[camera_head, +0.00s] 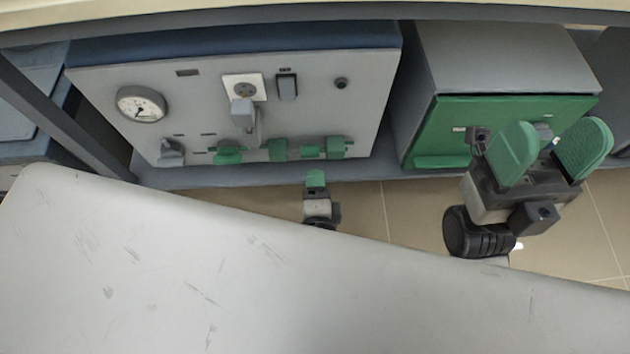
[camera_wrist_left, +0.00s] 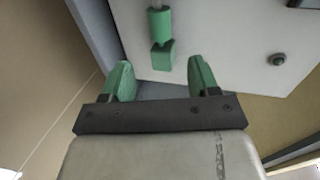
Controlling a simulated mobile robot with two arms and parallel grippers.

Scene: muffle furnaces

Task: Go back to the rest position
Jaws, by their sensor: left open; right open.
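My left gripper (camera_head: 316,180) is small in the head view, in front of the lower edge of a grey control panel (camera_head: 300,115). In the left wrist view its two green fingers (camera_wrist_left: 161,78) stand apart with nothing between them, facing the panel's lower part, where a green valve handle (camera_wrist_left: 161,55) sits just beyond. My right gripper (camera_head: 548,150) is open and empty, its two green pads spread wide, in front of the green-fronted furnace box (camera_head: 440,125) on the right. Neither gripper visibly holds anything.
The panel carries a round gauge (camera_head: 141,104), a socket (camera_head: 243,87), a black switch (camera_head: 287,86) and several green valves along its bottom. A light grey surface (camera_head: 180,260) fills the lower foreground. Tiled floor (camera_head: 385,205) shows between it and the dark shelf.

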